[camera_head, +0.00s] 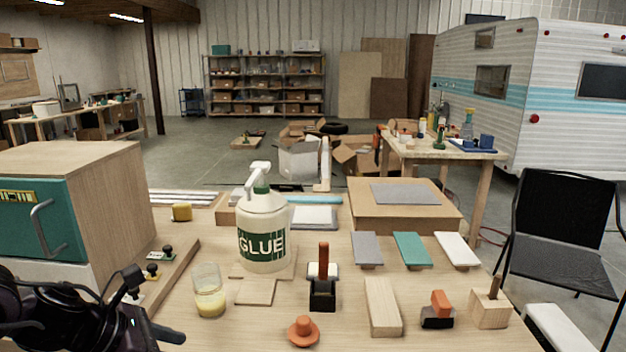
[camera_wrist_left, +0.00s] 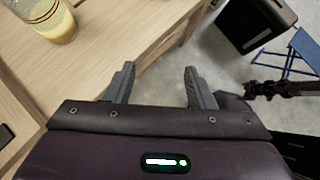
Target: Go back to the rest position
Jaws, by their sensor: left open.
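My left gripper shows in the wrist view (camera_wrist_left: 157,85), its two grey fingers apart with nothing between them. It hangs by the table's front edge, with the concrete floor beyond the fingers. In the head view my left arm comes in at the lower left, and one dark finger (camera_head: 168,334) shows by the tabletop (camera_head: 215,340). My right gripper is in neither view. A glass with yellow liquid (camera_head: 208,290) stands on the table to the right of the left arm; it also shows in the wrist view (camera_wrist_left: 50,18).
A white glue pump bottle (camera_head: 263,232) stands behind the glass. A teal-fronted cabinet (camera_head: 85,205) is at left. An orange knob piece (camera_head: 304,331), a wooden block (camera_head: 382,306) and sample panels are on the right half. A black chair (camera_head: 565,225) stands at far right.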

